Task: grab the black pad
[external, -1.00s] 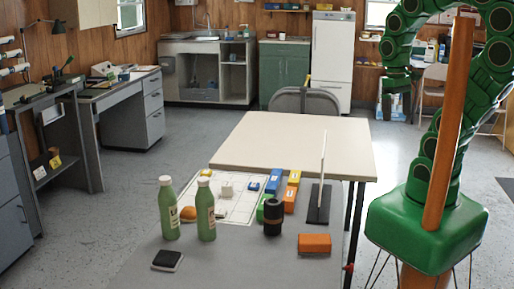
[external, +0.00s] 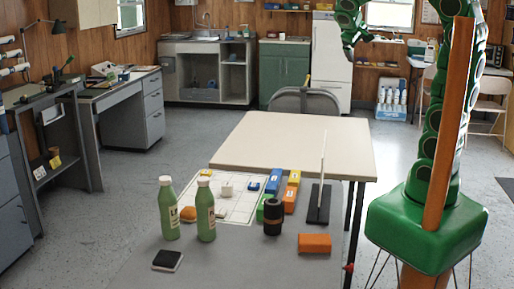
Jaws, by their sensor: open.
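The black pad (external: 167,260) is a small flat black block with a pale lower edge. It lies flat at the front left of the grey table top, in front of two green bottles. Nothing touches it. My gripper (external: 350,46) is high at the top of the external view, in front of the white fridge in the picture and far from the pad. It is open and appears empty; its fingers are small and partly merged with the dark links.
Two green bottles (external: 205,210) stand just behind the pad. A black cylinder (external: 273,217), an orange block (external: 314,243), an upright thin panel (external: 322,170) and several coloured blocks stand to the right. The cream table top (external: 290,143) behind is clear.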

